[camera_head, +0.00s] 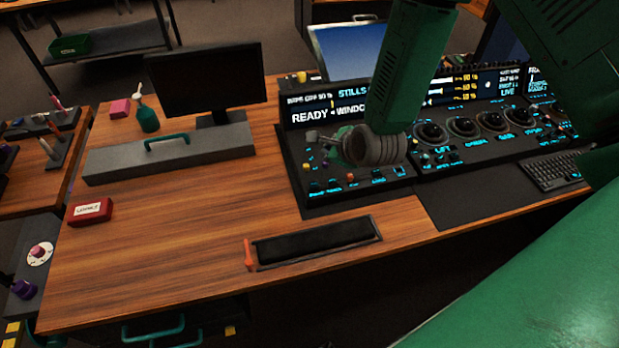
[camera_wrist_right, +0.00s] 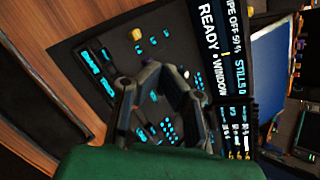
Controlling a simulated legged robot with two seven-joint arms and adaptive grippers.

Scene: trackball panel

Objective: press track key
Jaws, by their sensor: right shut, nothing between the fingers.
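The black trackball panel (camera_head: 440,168) stands on the wooden desk, with rows of glowing cyan keys and labels. Several dark trackballs sit on its right half. My right gripper (camera_head: 338,150) is shut and empty over the left section of the panel, among small keys and knobs. In the right wrist view, the fingers (camera_wrist_right: 152,75) are over the key area, and lit cyan keys (camera_wrist_right: 165,127) show beside them. My left gripper is not in view.
A display strip reading "READY" (camera_head: 310,117) rises behind the panel. A monitor (camera_head: 207,78), a grey box with a green handle (camera_head: 170,155), a red box (camera_head: 90,211) and a black tray (camera_head: 318,241) are on the desk. A keyboard (camera_head: 553,172) lies at right. The desk's left-centre is clear.

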